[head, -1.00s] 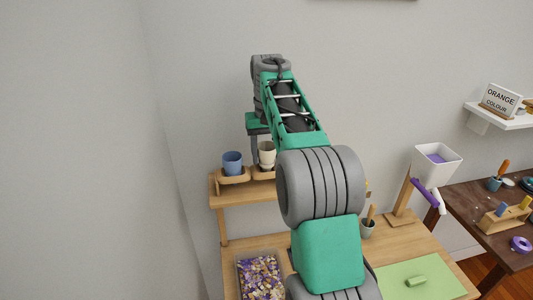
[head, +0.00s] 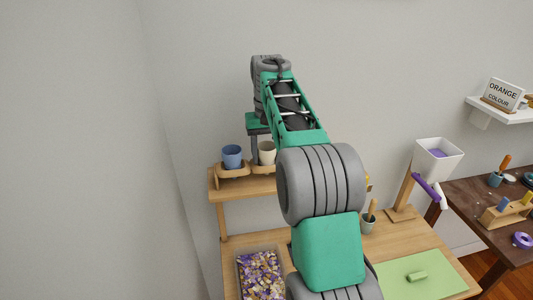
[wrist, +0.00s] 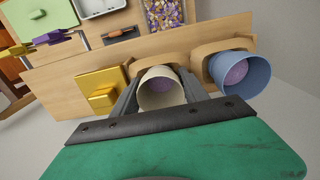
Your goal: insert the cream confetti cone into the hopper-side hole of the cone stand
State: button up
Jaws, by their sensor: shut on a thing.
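The cream confetti cone (head: 267,152) is cup-shaped, and in the wrist view (wrist: 147,92) purple confetti shows inside it. My gripper (wrist: 160,95) is shut on it, one finger on each side. It is upright, at a wooden holder (wrist: 158,61) on the raised shelf; how deep it sits there is hidden. A blue confetti cone (head: 232,156) stands beside it in a similar wooden holder (head: 233,172). It also shows in the wrist view (wrist: 257,77). My arm covers much of the shelf in the head view. I cannot tell which hole is hopper-side.
A gold block (wrist: 100,88) lies on the shelf near my gripper. A white hopper (head: 438,160) stands on the bench at right. A confetti tray (head: 260,275) and a green mat (head: 440,281) lie on the bench. A wall is behind.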

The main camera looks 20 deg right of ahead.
jog(key=shift+f, duration=0.1)
jog(key=o, duration=1.6)
jog(key=shift+o, duration=0.2)
